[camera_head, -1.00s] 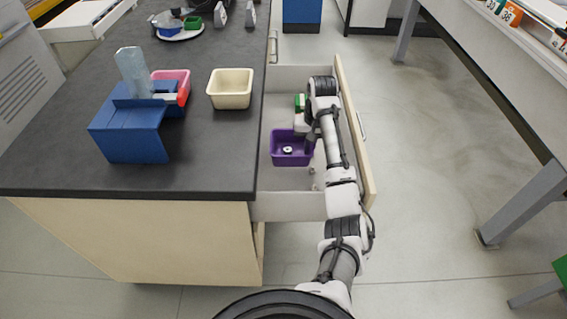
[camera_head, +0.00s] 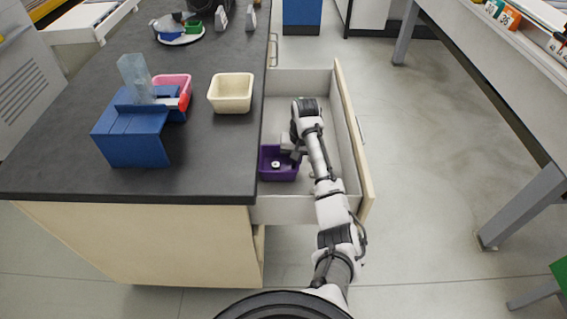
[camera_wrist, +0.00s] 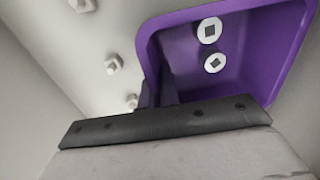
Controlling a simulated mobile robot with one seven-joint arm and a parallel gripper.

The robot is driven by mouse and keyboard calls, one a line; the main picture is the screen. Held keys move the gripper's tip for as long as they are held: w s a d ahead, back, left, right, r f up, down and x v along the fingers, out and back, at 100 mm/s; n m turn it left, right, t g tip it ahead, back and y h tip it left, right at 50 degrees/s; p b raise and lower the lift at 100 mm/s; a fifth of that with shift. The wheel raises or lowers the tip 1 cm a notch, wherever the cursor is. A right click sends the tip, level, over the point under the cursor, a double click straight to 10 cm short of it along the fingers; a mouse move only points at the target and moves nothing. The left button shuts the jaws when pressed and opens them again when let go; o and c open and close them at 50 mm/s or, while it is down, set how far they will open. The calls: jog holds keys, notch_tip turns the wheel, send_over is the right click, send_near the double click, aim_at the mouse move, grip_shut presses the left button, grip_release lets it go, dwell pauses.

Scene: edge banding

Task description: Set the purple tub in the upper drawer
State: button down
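The purple tub (camera_head: 279,172) is inside the open upper drawer (camera_head: 305,79), at its near left corner beside the counter. It looks upright, and I cannot tell whether its base touches the drawer floor. In the wrist view the purple tub (camera_wrist: 265,50) holds two washers (camera_wrist: 209,30). My gripper (camera_wrist: 160,92) has its dark fingers on either side of the tub's wall and looks shut on it. In the head view my arm's end hides part of the tub's right side.
On the counter (camera_head: 215,150) stand a cream tub (camera_head: 231,96), a pink tub (camera_head: 172,83) and a blue block stand (camera_head: 132,138). The far part of the drawer is clear.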

aim_at(283, 167)
jog(key=a, duration=0.4)
jog(key=shift+a+p, duration=0.1)
jog(key=shift+p, duration=0.3)
jog(key=shift+f, duration=0.6)
jog(key=shift+f, duration=0.15)
jog(key=c, duration=1.6)
grip_release()
jog(key=shift+c, duration=0.2)
notch_tip(283, 167, up, 12)
jog(key=d, duration=0.1)
jog(key=shift+r, duration=0.2)
jog(key=shift+d, duration=0.1)
